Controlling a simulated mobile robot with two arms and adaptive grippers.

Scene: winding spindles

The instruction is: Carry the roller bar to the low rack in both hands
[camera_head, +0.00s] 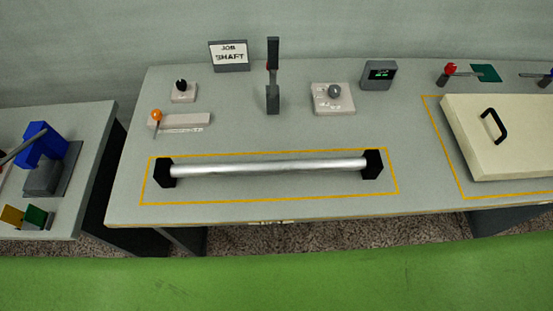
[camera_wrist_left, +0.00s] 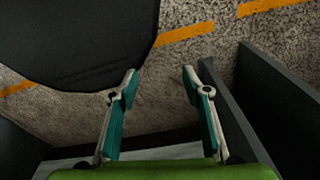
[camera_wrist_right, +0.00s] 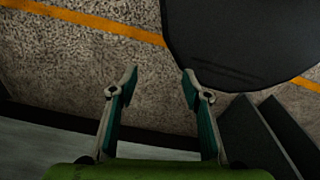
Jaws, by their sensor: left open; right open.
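The roller bar (camera_head: 268,168) is a silver cylinder with black blocks at both ends. It lies left to right on the grey table (camera_head: 230,212), inside a yellow outlined rectangle. Neither gripper shows in the head view. In the left wrist view my left gripper (camera_wrist_left: 160,75) is open and empty, with the speckled floor beyond its fingers. In the right wrist view my right gripper (camera_wrist_right: 159,75) is open and empty, also over floor. The bar is in neither wrist view. I cannot make out a low rack in any view.
Behind the bar stand a "JOB SHAFT" sign (camera_head: 229,55), an upright dark lever (camera_head: 273,85), a knob plate (camera_head: 333,98) and a small display (camera_head: 378,75). A cream cover with a black handle (camera_head: 510,135) lies at right. A side table (camera_head: 65,220) holds a blue device (camera_head: 42,145).

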